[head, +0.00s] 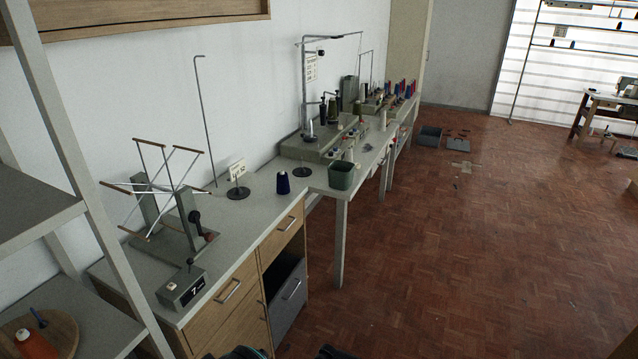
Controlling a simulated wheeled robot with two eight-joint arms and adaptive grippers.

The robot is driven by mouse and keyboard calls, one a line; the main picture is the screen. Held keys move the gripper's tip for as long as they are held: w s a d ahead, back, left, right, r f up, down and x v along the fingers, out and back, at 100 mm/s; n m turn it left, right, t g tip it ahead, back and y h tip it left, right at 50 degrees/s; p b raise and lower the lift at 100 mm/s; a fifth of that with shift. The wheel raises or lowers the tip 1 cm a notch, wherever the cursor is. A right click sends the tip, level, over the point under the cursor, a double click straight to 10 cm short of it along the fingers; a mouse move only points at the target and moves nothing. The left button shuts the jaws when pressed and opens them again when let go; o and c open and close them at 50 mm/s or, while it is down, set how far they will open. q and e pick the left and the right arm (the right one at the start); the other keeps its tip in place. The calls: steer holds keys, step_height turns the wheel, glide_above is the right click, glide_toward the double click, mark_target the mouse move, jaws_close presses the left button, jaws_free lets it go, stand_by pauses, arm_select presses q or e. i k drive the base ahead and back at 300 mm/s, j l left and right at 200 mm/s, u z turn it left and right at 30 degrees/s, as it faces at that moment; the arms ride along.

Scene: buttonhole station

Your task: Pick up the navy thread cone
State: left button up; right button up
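The navy thread cone (283,183) stands upright on the grey worktop (262,215), near its front edge and to the left of a dark green bin. Nothing touches it. Dark parts of mine just show at the bottom edge of the head view, well below and in front of the cone. They are cut off by the frame, so I cannot make out fingers or anything held.
A yarn winder (165,200) and a counter box (182,288) stand left on the worktop. A small sign (237,180), a thin pole (205,120) and the green bin (341,176) are near the cone. A shelf rack (75,140) is at left.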

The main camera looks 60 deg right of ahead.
mark_target(282, 181)
steer(key=z, duration=1.65)
steer(key=u, duration=1.7)
steer(key=z, duration=1.7)
steer(key=i+l, duration=0.4)
steer(key=i+l+u, duration=0.1)
steer(key=i+l, duration=0.65)
steer(key=l, duration=0.15)
steer(key=i+l+u, duration=0.1)
steer(key=i+l, duration=0.6)
steer(key=l, duration=0.25)
steer(key=i+l+u, duration=0.1)
steer(key=i+l, duration=0.25)
steer(key=l, duration=0.15)
